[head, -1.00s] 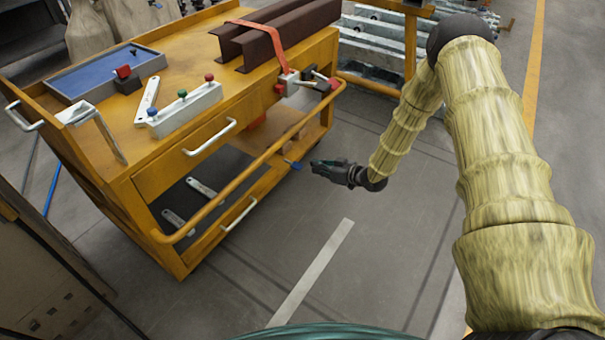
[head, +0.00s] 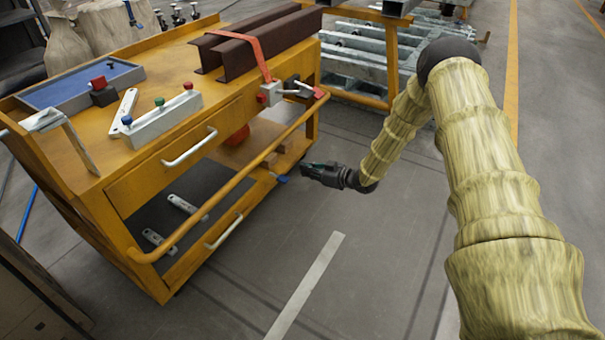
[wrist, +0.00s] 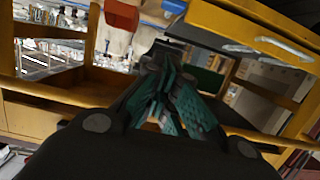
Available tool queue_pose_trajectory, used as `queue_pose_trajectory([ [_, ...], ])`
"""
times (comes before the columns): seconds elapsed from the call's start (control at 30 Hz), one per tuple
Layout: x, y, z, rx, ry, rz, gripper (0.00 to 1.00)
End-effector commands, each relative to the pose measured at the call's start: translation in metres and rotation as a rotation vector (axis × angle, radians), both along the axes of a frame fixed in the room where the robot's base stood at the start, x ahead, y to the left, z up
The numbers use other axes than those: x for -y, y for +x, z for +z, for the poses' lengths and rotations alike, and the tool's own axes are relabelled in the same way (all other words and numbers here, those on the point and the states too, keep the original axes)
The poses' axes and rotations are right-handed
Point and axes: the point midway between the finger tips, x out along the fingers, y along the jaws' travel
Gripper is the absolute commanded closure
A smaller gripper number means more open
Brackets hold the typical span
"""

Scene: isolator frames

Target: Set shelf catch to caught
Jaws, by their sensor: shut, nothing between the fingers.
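A small blue-tipped lever (head: 280,179), which looks like the shelf catch, sticks out at the right end of the orange cart's lower shelf (head: 262,172). Whether it is caught cannot be told at this size. My gripper (head: 304,169) is just right of the blue tip and slightly above it in the head view, with a small gap between them. In the wrist view my gripper's dark green fingers (wrist: 172,95) are together and hold nothing.
An orange rail (head: 225,195) runs along the cart's front. A red-handled clamp (head: 305,90) and strap (head: 258,60) sit above at the top corner. A drawer handle (head: 190,147) protrudes. The floor (head: 385,235) right of the cart is clear. A rack (head: 365,60) stands behind.

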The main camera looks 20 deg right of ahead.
Motion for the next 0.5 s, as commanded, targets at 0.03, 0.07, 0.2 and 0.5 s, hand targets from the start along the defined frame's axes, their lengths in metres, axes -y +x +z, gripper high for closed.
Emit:
queue_pose_trajectory([
  [0.03, -0.005, 0.005, -0.006, 0.001, 0.000, 0.001, 1.00],
  [0.07, -0.007, 0.009, -0.007, 0.001, 0.001, 0.000, 1.00],
  [0.2, -0.021, 0.027, -0.013, 0.002, 0.000, 0.000, 1.00],
  [0.5, -0.052, 0.065, -0.025, 0.003, 0.000, 0.001, 1.00],
])
